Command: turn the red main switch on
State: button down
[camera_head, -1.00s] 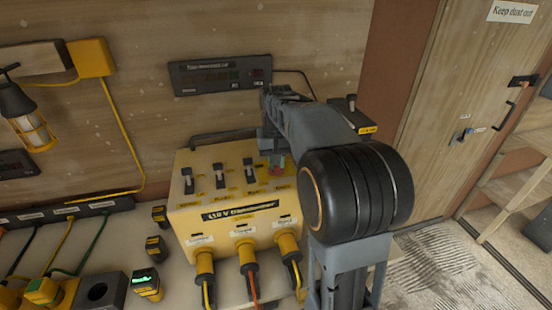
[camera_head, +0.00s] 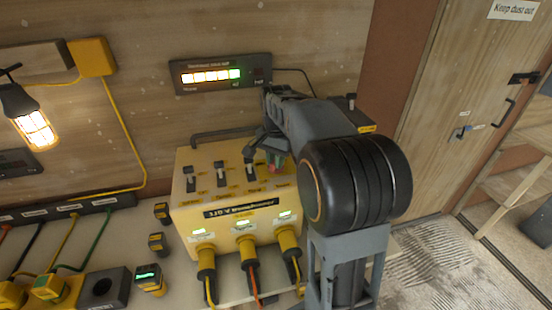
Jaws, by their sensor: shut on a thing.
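The red main switch (camera_head: 277,169) is on the right of the sloping top of the yellow transformer box (camera_head: 240,228). Only a small red and teal part of it shows beside my arm. My gripper (camera_head: 275,155) is down at the switch and shut on it, its hand turned toward the left. The arm hides much of the fingers and the contact. The box's small indicators (camera_head: 243,223) glow green. The wall display (camera_head: 211,76) shows a lit orange row with green at its end. The caged lamp (camera_head: 36,131) glows at the left.
Black lever switches (camera_head: 220,176) stand in a row just left of my gripper. Yellow plugs (camera_head: 246,249) with cables fill the box's front. Batteries (camera_head: 148,280) and a charger stand at the left. A wooden door (camera_head: 450,110) is at the right.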

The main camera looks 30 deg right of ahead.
dwell(0.6)
jog(key=c, duration=1.1)
grip_release()
notch_tip(320, 180, up, 14)
jog(key=shift+f, duration=0.1)
